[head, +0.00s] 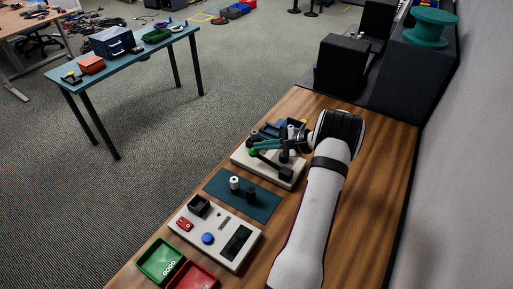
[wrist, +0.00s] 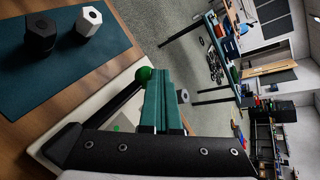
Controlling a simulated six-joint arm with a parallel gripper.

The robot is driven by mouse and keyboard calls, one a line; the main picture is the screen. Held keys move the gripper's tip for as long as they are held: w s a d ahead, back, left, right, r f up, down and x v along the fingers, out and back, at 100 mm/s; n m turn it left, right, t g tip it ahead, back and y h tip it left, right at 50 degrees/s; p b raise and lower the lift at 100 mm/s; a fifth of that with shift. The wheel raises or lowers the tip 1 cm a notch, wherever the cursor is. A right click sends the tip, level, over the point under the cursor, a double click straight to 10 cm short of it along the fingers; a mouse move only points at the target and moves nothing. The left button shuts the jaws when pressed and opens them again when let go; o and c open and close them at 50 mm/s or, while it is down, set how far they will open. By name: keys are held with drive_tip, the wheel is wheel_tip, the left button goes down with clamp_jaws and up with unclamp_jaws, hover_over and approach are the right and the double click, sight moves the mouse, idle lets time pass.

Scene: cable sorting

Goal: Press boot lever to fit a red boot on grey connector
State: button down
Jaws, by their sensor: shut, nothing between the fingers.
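The boot lever is a dark bar (wrist: 115,103) with a green ball knob (wrist: 143,75) at its end. It belongs to a press on a cream base (head: 240,158), which also shows in the head view. My gripper (wrist: 161,72) is shut and empty, its teal fingers side by side. In the wrist view the fingertips appear just beside the knob; I cannot tell whether they touch it. In the head view the green knob (head: 252,152) is at the left of the press, close to my gripper. I cannot make out a red boot or a grey connector in the press.
A teal mat (head: 262,210) carries a white piece (head: 234,183) and dark pieces (head: 250,195). Nearer is a pale panel (head: 222,262) with a blue button and a dark screen. A green bin (head: 160,260) and a red bin (head: 192,277) stand at the front.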

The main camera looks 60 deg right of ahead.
drive_tip(key=shift+s+r, duration=0.2)
drive_tip(key=shift+r, duration=0.35)
drive_tip(key=shift+s+r, duration=0.15)
drive_tip(key=shift+r, duration=0.4)
drive_tip(key=shift+r, duration=0.1)
drive_tip(key=shift+s+r, duration=0.25)
drive_tip(key=shift+r, duration=0.5)
drive_tip(key=shift+s+r, duration=0.25)
drive_tip(key=shift+r, duration=0.55)
drive_tip(key=shift+s+r, duration=0.25)
drive_tip(key=shift+r, duration=0.5)
